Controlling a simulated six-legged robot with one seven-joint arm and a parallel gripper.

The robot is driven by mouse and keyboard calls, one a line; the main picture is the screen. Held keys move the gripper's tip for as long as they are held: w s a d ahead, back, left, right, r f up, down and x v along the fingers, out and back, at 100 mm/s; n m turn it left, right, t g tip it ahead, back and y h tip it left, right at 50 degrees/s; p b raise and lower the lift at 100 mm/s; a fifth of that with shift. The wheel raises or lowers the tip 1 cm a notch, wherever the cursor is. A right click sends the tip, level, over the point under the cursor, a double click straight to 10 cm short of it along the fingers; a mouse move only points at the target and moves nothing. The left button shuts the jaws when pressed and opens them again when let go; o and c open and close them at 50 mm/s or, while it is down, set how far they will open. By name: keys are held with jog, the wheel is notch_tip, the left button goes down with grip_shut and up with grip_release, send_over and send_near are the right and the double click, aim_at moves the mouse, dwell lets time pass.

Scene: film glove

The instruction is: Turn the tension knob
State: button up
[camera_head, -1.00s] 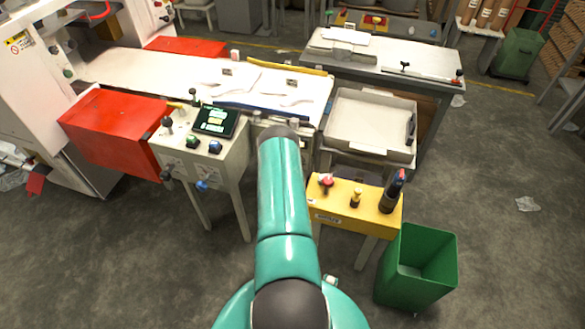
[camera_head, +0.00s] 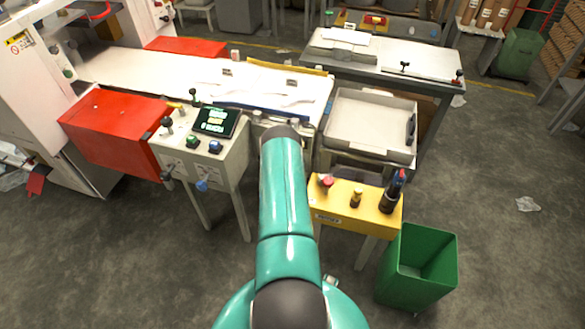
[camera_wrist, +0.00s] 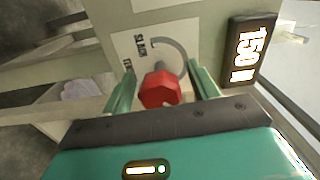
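The tension knob (camera_wrist: 160,90) is red and faceted, on a pale panel in the wrist view. A curved grey scale and the word SLACK are printed beside it; a second word is partly hidden. My gripper (camera_wrist: 161,74) is open, with one teal finger on each side of the knob. Narrow gaps seem to show between fingers and knob; contact is hard to judge. A dark display (camera_wrist: 249,50) reading about 150 N is to the right. In the head view my arm hides the gripper and the knob.
A control box (camera_head: 175,150) with a screen and a red cabinet (camera_head: 110,125) stand left of my arm. A yellow button box (camera_head: 335,205) and a green bin (camera_head: 415,285) are to the right. A white belt (camera_head: 150,72) and an open tray (camera_head: 370,125) lie beyond.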

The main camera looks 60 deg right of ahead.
jog(key=s+a, duration=0.2)
jog(key=a, duration=1.1)
jog(key=shift+a, duration=0.3)
jog(key=shift+s+a, duration=0.1)
